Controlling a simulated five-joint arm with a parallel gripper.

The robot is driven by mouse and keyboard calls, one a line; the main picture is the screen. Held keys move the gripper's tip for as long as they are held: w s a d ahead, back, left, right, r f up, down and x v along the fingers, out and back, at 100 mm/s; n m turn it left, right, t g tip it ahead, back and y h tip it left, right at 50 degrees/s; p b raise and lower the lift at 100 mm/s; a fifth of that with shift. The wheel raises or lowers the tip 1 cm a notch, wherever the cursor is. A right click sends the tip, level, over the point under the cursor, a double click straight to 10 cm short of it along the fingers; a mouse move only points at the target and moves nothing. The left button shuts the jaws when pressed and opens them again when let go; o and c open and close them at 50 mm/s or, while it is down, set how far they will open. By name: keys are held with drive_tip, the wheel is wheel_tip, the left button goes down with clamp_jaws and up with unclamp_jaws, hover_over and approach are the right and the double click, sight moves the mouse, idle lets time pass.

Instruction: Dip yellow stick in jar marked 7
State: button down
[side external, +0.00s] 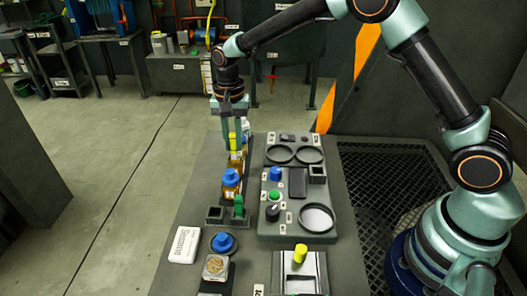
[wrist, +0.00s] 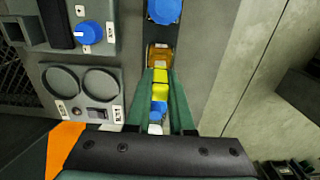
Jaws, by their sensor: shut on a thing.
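My gripper (side external: 232,146) is above the row of jars, fingers pointing down. It is shut on the yellow stick (side external: 232,138), which also shows between the fingers in the wrist view (wrist: 160,84). An amber jar (side external: 236,159) stands just below the fingertips; its orange-brown top shows just ahead of the fingers in the wrist view (wrist: 158,54). I cannot tell whether the stick's lower end is inside it. A blue-capped amber jar (side external: 230,184) stands nearer the side camera, and its cap shows in the wrist view (wrist: 164,10). I cannot read a 7 on any jar.
A grey panel (side external: 258,220) with round rings, a blue knob (side external: 276,174) and a green knob (side external: 274,196) lies right of the jars. A white box (side external: 185,245) and a yellow knob (side external: 300,253) are at the front. Blue and white items show behind the stick in the wrist view.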

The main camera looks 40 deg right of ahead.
sight(234, 158)
drive_tip(key=shift+f, duration=1.55)
idle(0.7)
drive_tip(key=shift+r, duration=0.2)
idle(1.1)
drive_tip(key=shift+r, duration=1.85)
drive_tip(key=shift+r, duration=2.5)
